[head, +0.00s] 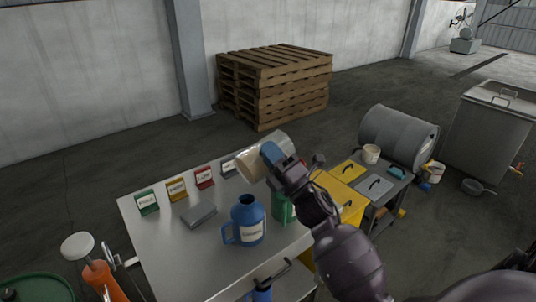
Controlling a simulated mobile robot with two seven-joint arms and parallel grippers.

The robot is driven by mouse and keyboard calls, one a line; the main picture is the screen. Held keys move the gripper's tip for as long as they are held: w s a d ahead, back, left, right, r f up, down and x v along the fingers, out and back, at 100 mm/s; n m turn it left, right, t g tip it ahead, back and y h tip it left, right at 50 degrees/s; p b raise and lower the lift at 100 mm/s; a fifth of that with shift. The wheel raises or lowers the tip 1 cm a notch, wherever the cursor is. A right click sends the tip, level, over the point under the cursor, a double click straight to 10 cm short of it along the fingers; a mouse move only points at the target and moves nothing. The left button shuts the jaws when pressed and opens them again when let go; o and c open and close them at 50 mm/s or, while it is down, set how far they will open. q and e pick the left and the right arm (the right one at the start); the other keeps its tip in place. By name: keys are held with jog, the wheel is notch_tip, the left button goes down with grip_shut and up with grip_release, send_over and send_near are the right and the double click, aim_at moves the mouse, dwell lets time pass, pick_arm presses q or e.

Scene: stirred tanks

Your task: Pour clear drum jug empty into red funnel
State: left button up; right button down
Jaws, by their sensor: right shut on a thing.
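My right gripper (272,153) is shut on a clear jug (253,166) that shows pale beige content or tint. The jug is tilted well over on its side, above the far right part of the steel table (165,257). My gripper hides part of it, and I cannot tell whether anything flows out. I cannot make out a red funnel; my right arm and the jug hide the area below and behind them. My left gripper is not in view.
Yellow bins (342,196) stand at the right; a grey drum (396,137) lies beyond.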

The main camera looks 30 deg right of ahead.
aim_at(289, 138)
jog(key=shift+d+r+m+t+h+p, duration=0.3)
jog(key=shift+d+r+m+h, duration=0.15)
jog(key=shift+m+h, duration=0.3)
jog(key=shift+d+r+m+t+h+p, duration=0.2)
jog(key=shift+d+r+m+h+p, duration=0.15)
jog(key=shift+m+h, duration=0.35)
jog(key=shift+w+d+r+m+h+p, duration=0.1)
jog(key=shift+d+r+m+h+p, duration=0.3)
jog(key=shift+m+h, duration=0.35)
jog(key=shift+d+r+m+h+p, duration=0.3)
jog(key=shift+d+m+h+p, duration=0.1)
jog(key=shift+m, duration=0.55)
jog(key=shift+w+d+r+m+h+p, duration=0.1)
jog(key=shift+d+r+m+h+p, duration=0.25)
jog(key=shift+m+h, duration=0.4)
jog(key=shift+d+r+m+h+p, duration=0.25)
jog(key=shift+d+m+h+p, duration=0.15)
jog(key=shift+m, duration=0.3)
jog(key=shift+d+r+m+h+p, duration=0.25)
jog(key=shift+d+m+h+p, duration=0.1)
jog(key=shift+m, duration=0.35)
jog(key=shift+d, duration=0.1)
